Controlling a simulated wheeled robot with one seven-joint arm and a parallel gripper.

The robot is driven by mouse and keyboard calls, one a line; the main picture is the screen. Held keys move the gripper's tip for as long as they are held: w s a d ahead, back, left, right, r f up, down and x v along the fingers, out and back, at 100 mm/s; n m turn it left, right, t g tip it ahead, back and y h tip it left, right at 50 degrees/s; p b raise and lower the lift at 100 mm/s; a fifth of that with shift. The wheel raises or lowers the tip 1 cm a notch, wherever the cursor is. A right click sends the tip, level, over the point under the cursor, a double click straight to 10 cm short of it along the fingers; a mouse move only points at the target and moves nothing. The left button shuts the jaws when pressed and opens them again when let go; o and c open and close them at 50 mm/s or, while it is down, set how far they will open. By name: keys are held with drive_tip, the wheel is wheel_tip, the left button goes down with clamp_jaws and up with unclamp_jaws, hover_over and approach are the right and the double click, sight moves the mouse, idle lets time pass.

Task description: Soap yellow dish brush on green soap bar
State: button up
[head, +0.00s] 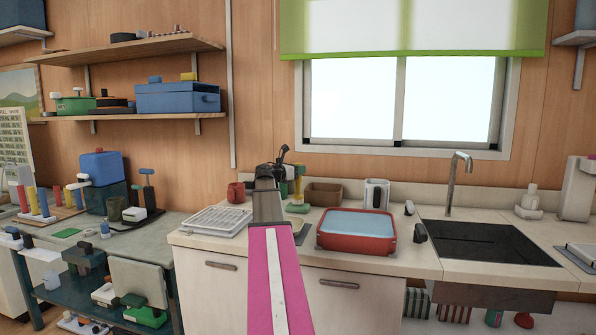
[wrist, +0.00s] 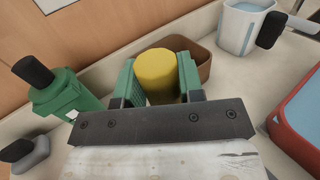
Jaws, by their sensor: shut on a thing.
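A yellow cylinder-like part, which I take for the dish brush (wrist: 156,72), sits between the two green finger pads of my gripper (wrist: 160,85) in the wrist view. The gripper is shut on it. In the head view my gripper (head: 284,174) is over the counter, with the yellow brush (head: 299,187) upright at its right side. A low green piece on a pale base (head: 298,207), perhaps the soap bar, shows right below the brush. I cannot tell whether they touch. The brush's lower end and the soap are hidden in the wrist view.
A brown box (head: 323,194) stands just behind the brush. A green bottle with black cap (wrist: 64,98) is to the left. A white container (head: 376,194) and red basin of water (head: 356,238) stand to the right. A white rack (head: 217,221) lies left; the sink (head: 484,248) is farther right.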

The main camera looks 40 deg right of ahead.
drive_tip(key=shift+f, duration=0.55)
idle(1.5)
drive_tip(key=shift+r, duration=3.55)
